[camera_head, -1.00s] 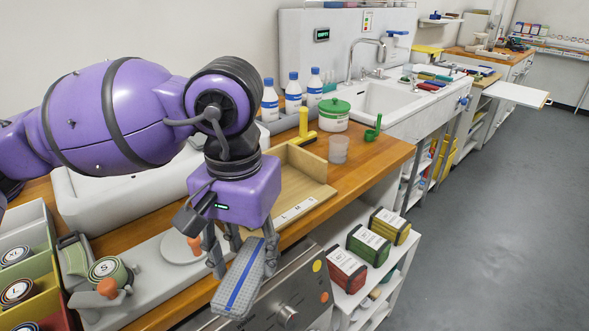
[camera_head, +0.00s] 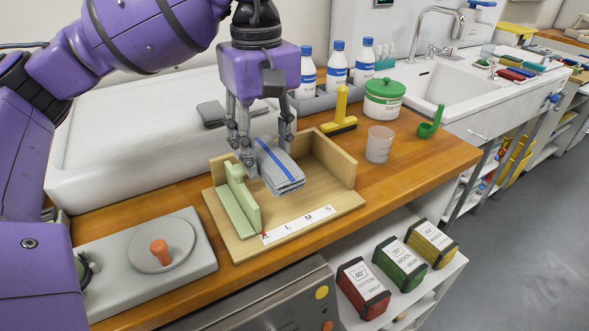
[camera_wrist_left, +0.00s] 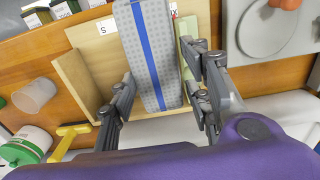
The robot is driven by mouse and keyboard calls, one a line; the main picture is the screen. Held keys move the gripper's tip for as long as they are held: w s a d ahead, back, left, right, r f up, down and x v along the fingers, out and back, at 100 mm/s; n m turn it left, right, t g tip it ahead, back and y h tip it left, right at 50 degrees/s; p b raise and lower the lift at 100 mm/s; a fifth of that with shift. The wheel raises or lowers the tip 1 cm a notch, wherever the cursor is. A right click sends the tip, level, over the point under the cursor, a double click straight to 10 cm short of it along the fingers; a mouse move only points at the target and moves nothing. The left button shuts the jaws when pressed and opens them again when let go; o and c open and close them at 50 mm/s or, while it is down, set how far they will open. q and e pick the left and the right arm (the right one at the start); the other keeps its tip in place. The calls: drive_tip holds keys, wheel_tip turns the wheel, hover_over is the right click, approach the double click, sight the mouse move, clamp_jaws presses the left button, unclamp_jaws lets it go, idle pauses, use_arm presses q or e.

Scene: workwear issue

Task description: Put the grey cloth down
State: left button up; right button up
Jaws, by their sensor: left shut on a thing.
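The grey cloth (camera_head: 281,172) is folded into a thick pad with a blue stripe. My left gripper (camera_head: 264,150) is shut on it from above, with a finger on either side. In the head view the cloth is over the wooden tray (camera_head: 235,246) marked L, M, S, beside the green upright piece (camera_head: 235,200). I cannot tell whether its underside touches the tray. The left wrist view shows the cloth (camera_wrist_left: 150,50) between the fingers (camera_wrist_left: 163,92), with the green piece (camera_wrist_left: 186,55) close on its right. My right gripper is not in view.
The tray has raised walls (camera_head: 322,158) at the back and right. A yellow tool (camera_head: 341,115), a clear cup (camera_head: 379,145) and a green-lidded tub (camera_head: 384,101) stand to the right. A scale-like device (camera_head: 140,262) is at left. A darker folded piece (camera_head: 212,113) lies on the white basin (camera_head: 120,150).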

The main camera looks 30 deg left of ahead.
use_arm(q)
drive_tip(key=w+f, duration=0.2)
drive_tip(key=w, duration=0.1)
drive_tip(key=w+f, duration=0.5)
drive_tip(key=shift+w+a, duration=0.1)
drive_tip(key=shift+w, duration=0.2)
drive_tip(key=shift+w+f, duration=0.2)
drive_tip(key=shift+f, duration=0.1)
drive_tip(key=shift+w+f, duration=0.1)
drive_tip(key=shift+f, duration=1.5)
drive_tip(key=shift+f, duration=0.2)
drive_tip(key=o, duration=1.1)
drive_tip(key=shift+o, duration=0.2)
